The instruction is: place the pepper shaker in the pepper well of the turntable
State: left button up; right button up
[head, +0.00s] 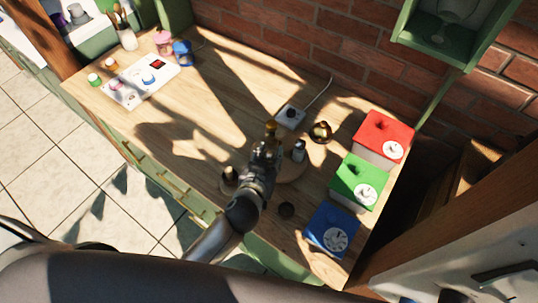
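The round wooden turntable (290,174) lies on the wooden table, partly hidden under my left arm. My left gripper (269,144) is over its left side; its fingers are small and dark, so open or shut does not show. A brass-brown upright thing (271,127) shows right at the fingertips; I cannot tell whether it is held or stands behind them. A small grey shaker with a dark top (299,150) stands upright at the turntable's right side, apart from the gripper. I cannot tell which one is the pepper shaker. The pepper well cannot be made out. My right gripper is not in view.
Red (386,131), green (358,181) and blue (332,230) boxes with dials line the right edge. A dark bowl (321,132), a cabled white box (291,115) and a dark round piece (286,210) lie near the turntable. The table's middle left is clear.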

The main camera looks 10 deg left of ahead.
pick_arm(q)
jog(key=o, duration=0.3)
jog(key=shift+r, duration=0.25)
jog(key=shift+s, duration=0.25)
jog(key=b+v, duration=0.2)
jog(key=v, duration=0.9)
jog(key=shift+s, duration=0.25)
jog(key=shift+r, duration=0.1)
